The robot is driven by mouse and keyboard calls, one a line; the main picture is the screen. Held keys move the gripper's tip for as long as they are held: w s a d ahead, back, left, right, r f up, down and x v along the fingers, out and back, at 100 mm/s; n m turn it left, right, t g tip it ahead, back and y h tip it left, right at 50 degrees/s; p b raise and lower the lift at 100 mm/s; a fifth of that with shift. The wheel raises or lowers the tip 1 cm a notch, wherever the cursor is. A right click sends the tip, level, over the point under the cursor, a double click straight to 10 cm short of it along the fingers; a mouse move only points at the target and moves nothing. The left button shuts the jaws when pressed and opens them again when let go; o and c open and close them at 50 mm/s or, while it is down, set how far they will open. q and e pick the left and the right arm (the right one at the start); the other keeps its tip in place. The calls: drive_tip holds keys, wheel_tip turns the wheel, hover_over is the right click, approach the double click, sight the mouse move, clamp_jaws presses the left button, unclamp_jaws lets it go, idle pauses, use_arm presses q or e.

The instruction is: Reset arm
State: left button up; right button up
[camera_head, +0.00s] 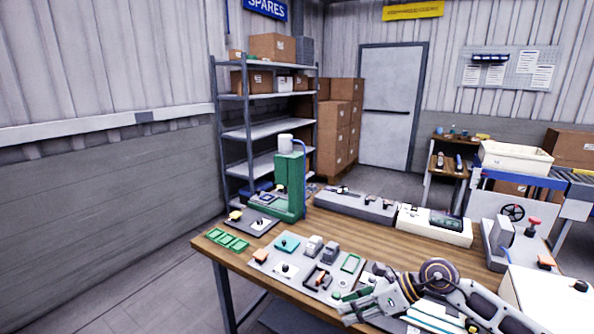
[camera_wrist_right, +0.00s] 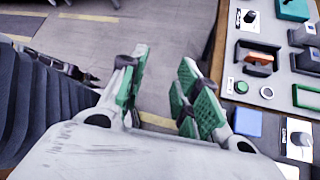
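My right arm comes in at the lower right of the head view, with its gripper (camera_head: 347,304) near the front edge of the wooden table (camera_head: 405,238). In the right wrist view the green-padded fingers of this gripper (camera_wrist_right: 163,65) stand apart with nothing between them. Floor shows behind the gap, and the table edge (camera_wrist_right: 213,55) lies to the right of the fingers. My left gripper is in neither view.
A grey tool board (camera_head: 318,268) with several small parts lies on the table by my right gripper. A green press (camera_head: 289,185), green frames (camera_head: 227,239), a grey long fixture (camera_head: 355,205) and a white device (camera_head: 435,224) stand around it. Bare floor lies left of the table.

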drive_tip(key=a+r+m+t+y, duration=0.2)
drive_tip(key=a+r+m+y, duration=0.15)
drive_tip(key=a+r, duration=0.3)
drive_tip(key=w+d+r+m+t, duration=0.1)
drive_tip(key=w+r+m+t, duration=0.2)
drive_tip(key=r+m+t, duration=0.75)
drive_tip(key=w+d+f+m+t+h, duration=0.2)
drive_tip(key=d+f+m+t+h, duration=0.4)
drive_tip(key=m, duration=0.8)
drive_tip(key=s+d+f+m+g+h, duration=0.35)
drive_tip(key=d+f+m+h, duration=0.2)
drive_tip(key=f, duration=0.25)
drive_tip(key=s+d+f+m+g+h, duration=0.3)
drive_tip(key=d+f+m+g+h, duration=0.1)
drive_tip(key=f+m, duration=0.3)
drive_tip(key=s+a+f+m+g+y, duration=0.1)
drive_tip(key=s+f+m+g, duration=0.1)
drive_tip(key=s+f+g, duration=0.55)
drive_tip(key=s+f+m+g+y, duration=0.1)
drive_tip(key=s+f+m+g, duration=0.2)
drive_tip(key=s, duration=0.8)
wheel_tip(320, 180, down, 35)
drive_tip(key=s, duration=0.3)
drive_tip(key=s+d+f, duration=0.3)
drive_tip(key=s+f, duration=0.6)
drive_tip(key=s, duration=0.1)
drive_tip(key=s+d+f+n+g, duration=0.1)
drive_tip(key=s+d+f, duration=0.2)
drive_tip(key=s+f, duration=0.7)
drive_tip(key=shift+s, duration=0.45)
